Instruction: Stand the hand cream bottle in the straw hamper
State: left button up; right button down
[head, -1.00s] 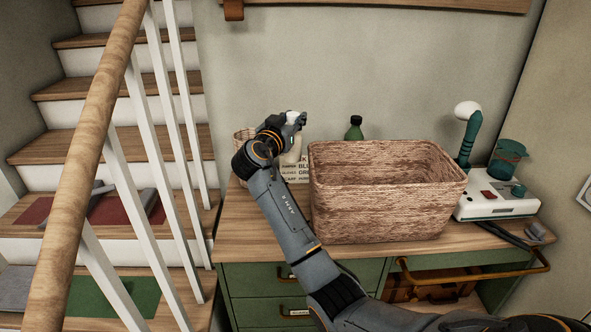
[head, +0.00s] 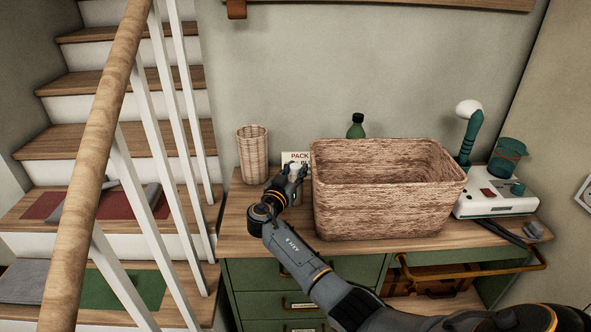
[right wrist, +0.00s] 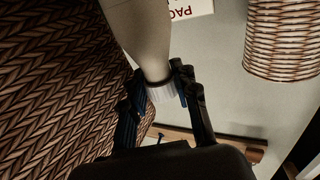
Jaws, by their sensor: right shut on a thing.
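The woven straw hamper (head: 385,213), rectangular and open-topped, stands on the wooden bench top. Its wall (right wrist: 55,85) fills the left of the right wrist view. My right gripper (head: 295,170) is just left of the hamper, outside it and below its rim height in the head picture. It also shows in the right wrist view (right wrist: 165,98), shut on the white ribbed cap of the cream-coloured hand cream bottle (right wrist: 143,35). The bottle is hard to make out in the head view. Its far end runs out of the wrist picture. My left gripper is not in view.
A tall round woven basket (head: 253,155) stands left of my gripper. A printed card (head: 295,157) is behind it. A green bottle (head: 356,127) stands behind the hamper, and a white device (head: 497,203) with green parts is to its right. A stair railing (head: 95,130) is at left.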

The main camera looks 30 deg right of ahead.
jog(key=c, duration=1.5)
grip_release()
jog(key=shift+f, duration=0.1)
jog(key=shift+o, duration=1.1)
